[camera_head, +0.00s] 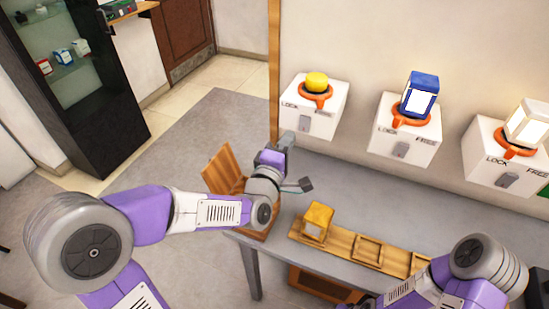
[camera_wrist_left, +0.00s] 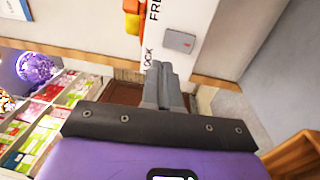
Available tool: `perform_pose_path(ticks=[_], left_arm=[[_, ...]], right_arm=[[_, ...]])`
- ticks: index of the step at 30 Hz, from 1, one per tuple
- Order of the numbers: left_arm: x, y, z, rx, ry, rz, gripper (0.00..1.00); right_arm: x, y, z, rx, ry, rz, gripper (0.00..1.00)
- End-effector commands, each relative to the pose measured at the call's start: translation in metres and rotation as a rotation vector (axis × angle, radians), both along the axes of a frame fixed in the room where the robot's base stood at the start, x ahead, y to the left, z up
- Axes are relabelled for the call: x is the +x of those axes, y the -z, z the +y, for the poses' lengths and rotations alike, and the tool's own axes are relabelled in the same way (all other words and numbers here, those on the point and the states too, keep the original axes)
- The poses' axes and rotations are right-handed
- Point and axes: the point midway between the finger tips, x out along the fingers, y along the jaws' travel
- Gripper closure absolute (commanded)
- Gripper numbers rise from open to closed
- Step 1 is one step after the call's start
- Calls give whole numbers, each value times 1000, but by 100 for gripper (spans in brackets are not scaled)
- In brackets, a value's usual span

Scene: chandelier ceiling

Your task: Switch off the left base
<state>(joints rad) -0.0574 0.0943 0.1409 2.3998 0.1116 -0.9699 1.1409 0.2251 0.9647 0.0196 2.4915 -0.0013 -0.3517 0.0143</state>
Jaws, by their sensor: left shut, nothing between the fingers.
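The left base (camera_head: 312,118) is a white box on the wall side of the grey table, with LOCK and FREE printed on it. An orange ring and a yellow round-topped piece (camera_head: 316,82) sit on top. A grey switch (camera_head: 304,123) is on its front; it also shows in the left wrist view (camera_wrist_left: 180,41). Which way the switch is set is unclear. My left gripper (camera_head: 287,139) is just below and left of this base, shut and empty. Its closed fingers (camera_wrist_left: 163,86) appear near the LOCK side, seemingly apart from the switch. My right arm is at the lower right; its gripper is not visible.
Similar white bases with a blue-and-white block (camera_head: 420,94) and a white block (camera_head: 528,122) stand to the right. A wooden tray (camera_head: 368,250) holding a yellow block (camera_head: 317,222) lies on the table (camera_head: 340,190). A wooden open piece (camera_head: 222,170) is beside my left forearm.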

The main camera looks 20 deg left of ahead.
Motion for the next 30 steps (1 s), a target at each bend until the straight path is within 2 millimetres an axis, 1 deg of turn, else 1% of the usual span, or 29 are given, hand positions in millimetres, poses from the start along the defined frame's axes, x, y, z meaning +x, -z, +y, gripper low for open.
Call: perform_pose_path(ticks=[1,6,9,15,20,30], left_arm=[[-12,-5,1,0,0,-3,100],[-50,-9,4,1,1,-2,100],[-55,-5,5,0,-2,-7,100],[-66,-7,7,0,-2,-3,100],[-70,-9,6,1,0,-1,100],[-70,-10,6,0,0,-1,100]], right_arm=[[1,-3,0,0,0,-1,57],[1,-7,0,0,0,-2,57],[1,12,0,0,0,-2,57],[1,26,0,0,0,-1,57],[1,29,0,0,0,-1,57],[1,28,0,0,0,-2,57]])
